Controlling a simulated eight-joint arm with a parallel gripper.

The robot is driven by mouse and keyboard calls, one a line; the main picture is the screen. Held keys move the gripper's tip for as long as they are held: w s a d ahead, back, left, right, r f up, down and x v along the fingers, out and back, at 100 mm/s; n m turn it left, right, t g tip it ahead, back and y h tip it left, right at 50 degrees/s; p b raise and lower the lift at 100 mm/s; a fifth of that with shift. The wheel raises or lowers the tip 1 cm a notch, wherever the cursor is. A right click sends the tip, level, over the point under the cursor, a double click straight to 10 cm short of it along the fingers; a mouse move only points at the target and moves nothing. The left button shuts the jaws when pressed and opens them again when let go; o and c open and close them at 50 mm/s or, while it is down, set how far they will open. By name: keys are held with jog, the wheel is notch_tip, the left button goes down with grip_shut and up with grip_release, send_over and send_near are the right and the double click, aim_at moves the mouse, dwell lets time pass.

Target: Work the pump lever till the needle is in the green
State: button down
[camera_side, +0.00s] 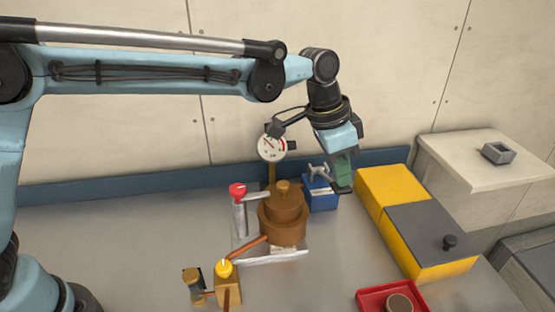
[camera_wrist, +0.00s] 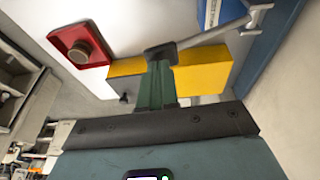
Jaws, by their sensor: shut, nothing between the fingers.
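A blue pump body (camera_side: 321,195) stands behind the copper boiler. Its grey lever (camera_side: 318,172) also shows in the wrist view (camera_wrist: 212,33), running from a forked bracket toward my fingertips. My gripper (camera_side: 342,180) has green fingers and is shut, just right of the pump. Its dark tips, also in the wrist view (camera_wrist: 160,55), are at or very near the lever's near end; I cannot tell whether they touch. The round white gauge (camera_side: 271,148) stands on a post above the boiler. It has red marking at its right; its needle is too small to read surely, and I see no green.
The copper boiler (camera_side: 283,217) stands left of the pump, with a red-knobbed cylinder (camera_side: 238,193) and a yellow-topped valve (camera_side: 224,268) nearby. A yellow box with a grey lid (camera_side: 425,235) is right. A red tray (camera_side: 368,298) is in front. The left bench is clear.

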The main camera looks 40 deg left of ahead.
notch_tip(320, 180, down, 6)
jog(key=s+d+t+y, duration=0.2)
jog(key=shift+f, duration=0.2)
jog(key=shift+s+d, duration=0.1)
jog(key=shift+s, duration=0.05)
jog(key=d+v, duration=0.1)
jog(key=v, duration=1.3)
jog(key=shift+d, duration=0.3)
jog(key=shift+a+r, duration=0.1)
